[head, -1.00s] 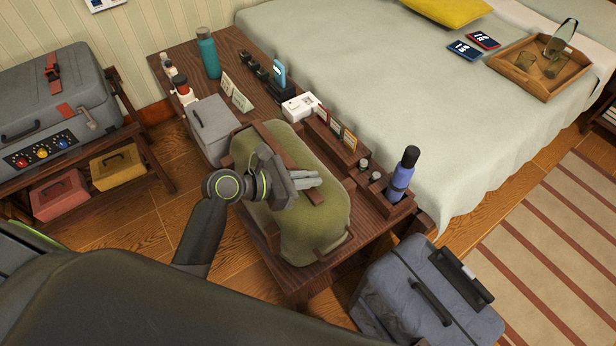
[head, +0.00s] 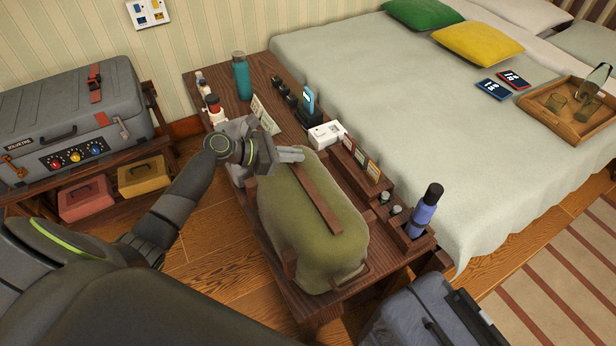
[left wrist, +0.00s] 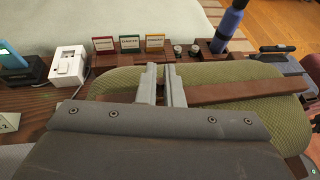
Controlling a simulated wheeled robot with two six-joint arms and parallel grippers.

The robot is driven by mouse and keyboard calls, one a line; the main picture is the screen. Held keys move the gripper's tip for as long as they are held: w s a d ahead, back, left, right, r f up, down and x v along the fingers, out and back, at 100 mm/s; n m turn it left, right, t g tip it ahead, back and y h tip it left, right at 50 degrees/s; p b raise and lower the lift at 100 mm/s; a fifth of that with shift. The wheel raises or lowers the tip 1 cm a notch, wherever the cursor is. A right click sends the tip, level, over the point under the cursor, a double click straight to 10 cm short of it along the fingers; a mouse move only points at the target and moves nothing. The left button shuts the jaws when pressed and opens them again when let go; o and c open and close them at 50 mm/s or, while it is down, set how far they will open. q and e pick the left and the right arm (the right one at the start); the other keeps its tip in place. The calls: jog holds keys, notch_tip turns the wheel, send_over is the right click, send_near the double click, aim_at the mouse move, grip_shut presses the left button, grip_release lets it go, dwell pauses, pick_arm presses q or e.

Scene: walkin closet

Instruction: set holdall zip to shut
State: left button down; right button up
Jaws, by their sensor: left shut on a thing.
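The olive-green holdall (head: 315,235) lies on the dark wooden bench, with a long brown strip (head: 322,203) along its top. It also shows in the left wrist view (left wrist: 225,112), with the strip (left wrist: 240,92) running right from my fingers. My left gripper (head: 290,154) is at the holdall's far end, by the strip's end. In the left wrist view its fingers (left wrist: 166,88) are close together, low over the green cloth. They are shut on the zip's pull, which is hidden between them. My right gripper is in neither view.
A wooden organiser (head: 355,168) with cards and a blue bottle (head: 425,211) stand close along the holdall's right side. A white box (head: 326,135) is just beyond the gripper. A grey suitcase (head: 425,318) stands at the near right. The bed (head: 400,110) lies to the right.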

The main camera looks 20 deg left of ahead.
pick_arm(q)
jog(key=w+a, duration=0.1)
jog(key=a, duration=0.1)
jog(key=w+a+b, duration=0.1)
jog(key=w+a, duration=0.1)
jog(key=shift+w+a+r, duration=0.1)
jog(key=shift+w+a, duration=0.05)
jog(key=c, duration=1.6)
grip_release()
jog(key=v, duration=1.7)
jog(key=shift+a+b, duration=0.25)
jog(key=shift+b, duration=0.05)
